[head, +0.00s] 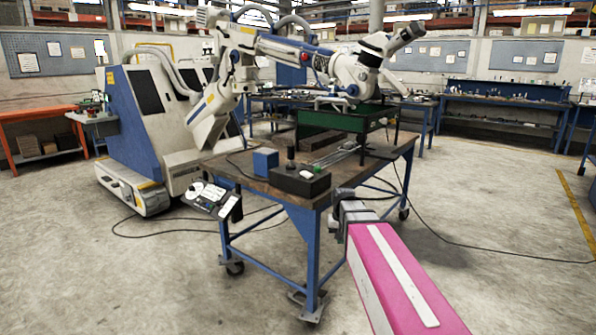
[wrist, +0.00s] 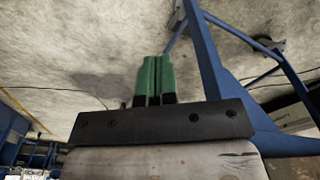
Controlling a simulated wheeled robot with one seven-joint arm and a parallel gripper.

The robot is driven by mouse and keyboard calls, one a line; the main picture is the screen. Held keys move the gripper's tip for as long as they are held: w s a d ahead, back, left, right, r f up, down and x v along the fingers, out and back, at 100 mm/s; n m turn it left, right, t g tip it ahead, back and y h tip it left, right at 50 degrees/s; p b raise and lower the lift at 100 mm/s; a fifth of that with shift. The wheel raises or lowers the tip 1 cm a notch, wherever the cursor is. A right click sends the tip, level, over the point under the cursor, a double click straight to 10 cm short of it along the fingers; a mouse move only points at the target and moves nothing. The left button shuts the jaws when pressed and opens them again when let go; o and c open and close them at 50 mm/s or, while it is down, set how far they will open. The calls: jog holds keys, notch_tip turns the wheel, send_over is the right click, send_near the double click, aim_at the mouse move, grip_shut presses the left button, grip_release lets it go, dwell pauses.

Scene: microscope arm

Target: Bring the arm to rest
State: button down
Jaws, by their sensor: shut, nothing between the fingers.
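The white and blue jointed microscope arm (head: 282,47) extends from a large blue and white cabinet (head: 148,110) at the left. It reaches out over the workbench (head: 262,192), with its head (head: 355,72) above the right part of the bench. A black control box (head: 300,180) with an upright knob stands near the bench's front edge. My gripper (wrist: 154,75) has two green fingers pressed together in the wrist view, with nothing between them. In the head view my pink arm comes up from the lower right to the bench's front right corner, and the fingers cannot be made out.
A blue box (head: 265,161) stands beside the control box. A panel with buttons (head: 212,197) hangs at the bench's left side. A blue bench leg (wrist: 205,60) is close to my gripper in the wrist view. Cables lie on the floor; open floor lies left and right.

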jog(key=s+d+f, duration=0.3)
jog(key=s+f, duration=1)
jog(key=s, duration=0.1)
jog(key=shift+n+g, duration=0.3)
jog(key=shift+g, duration=0.1)
